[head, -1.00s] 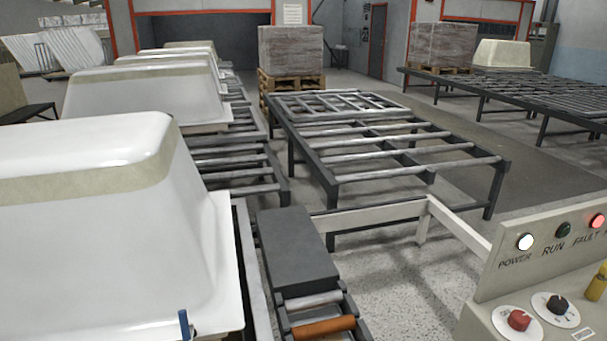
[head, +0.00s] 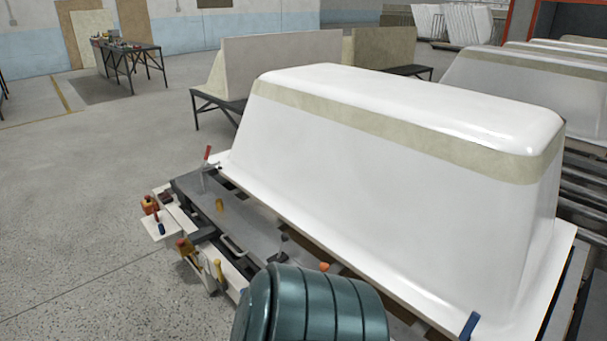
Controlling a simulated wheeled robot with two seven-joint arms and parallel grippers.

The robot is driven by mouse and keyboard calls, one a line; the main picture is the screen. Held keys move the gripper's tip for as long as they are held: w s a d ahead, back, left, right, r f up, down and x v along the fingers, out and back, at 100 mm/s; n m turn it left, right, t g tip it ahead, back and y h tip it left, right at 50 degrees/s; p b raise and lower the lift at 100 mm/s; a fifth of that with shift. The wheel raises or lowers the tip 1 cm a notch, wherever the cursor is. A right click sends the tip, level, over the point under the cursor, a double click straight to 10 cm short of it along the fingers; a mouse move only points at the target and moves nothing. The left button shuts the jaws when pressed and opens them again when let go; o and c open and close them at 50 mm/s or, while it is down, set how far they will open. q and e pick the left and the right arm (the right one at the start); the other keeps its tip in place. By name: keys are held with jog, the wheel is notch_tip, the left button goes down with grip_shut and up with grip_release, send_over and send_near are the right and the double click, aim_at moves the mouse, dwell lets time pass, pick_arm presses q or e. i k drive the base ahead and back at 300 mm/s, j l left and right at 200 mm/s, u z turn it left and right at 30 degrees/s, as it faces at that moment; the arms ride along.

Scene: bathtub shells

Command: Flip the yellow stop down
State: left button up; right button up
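A small yellow piece (head: 219,205), which looks like the yellow stop, stands up from the dark grey plate (head: 245,232) beside the tub's near left end. It is too small to tell its exact tilt. The large white bathtub shell (head: 400,180) lies upside down next to the plate, with a beige band near its top. Neither of my grippers is in view, so I cannot see whether they are open or shut.
A red-handled clamp (head: 207,153) stands at the plate's far end. A yellow handle (head: 220,272) and an orange knob (head: 324,266) are nearby. A teal ribbed form (head: 310,305) hides the bottom middle; I cannot tell what it is. Floor at left is clear.

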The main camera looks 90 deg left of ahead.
aim_at(218, 263)
jog(key=u, duration=3.4)
